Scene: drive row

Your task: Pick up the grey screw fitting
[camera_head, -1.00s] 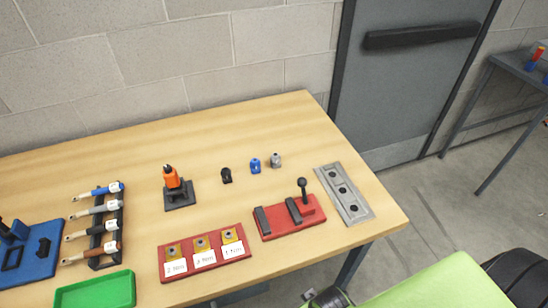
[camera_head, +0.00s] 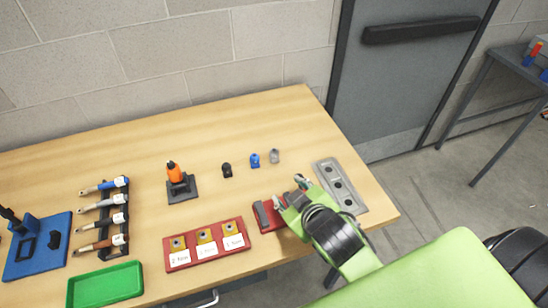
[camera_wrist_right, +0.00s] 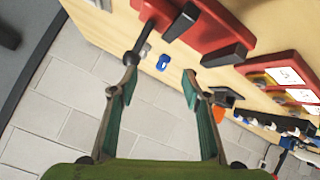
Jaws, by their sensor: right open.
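The grey screw fitting (camera_head: 274,156) stands on the wooden table, at the right end of a short row with a blue fitting (camera_head: 255,160) and a black fitting (camera_head: 227,170). My right gripper (camera_head: 289,190) is open and empty, nearer the table's front than the grey fitting and apart from it, over the red lever fixture. In the right wrist view the open fingers (camera_wrist_right: 161,68) show with the blue fitting (camera_wrist_right: 163,62) beyond them. The grey fitting is hard to make out there, near the black lever knob. My left gripper is not in view.
The red lever fixture (camera_head: 263,214) is partly hidden under my right gripper. A grey plate with holes (camera_head: 349,202) lies to the right. A red tray (camera_head: 180,260), an orange-topped stand (camera_head: 183,191), a tool rack (camera_head: 122,219) and a green tray (camera_head: 105,286) lie left. Table behind the fittings is clear.

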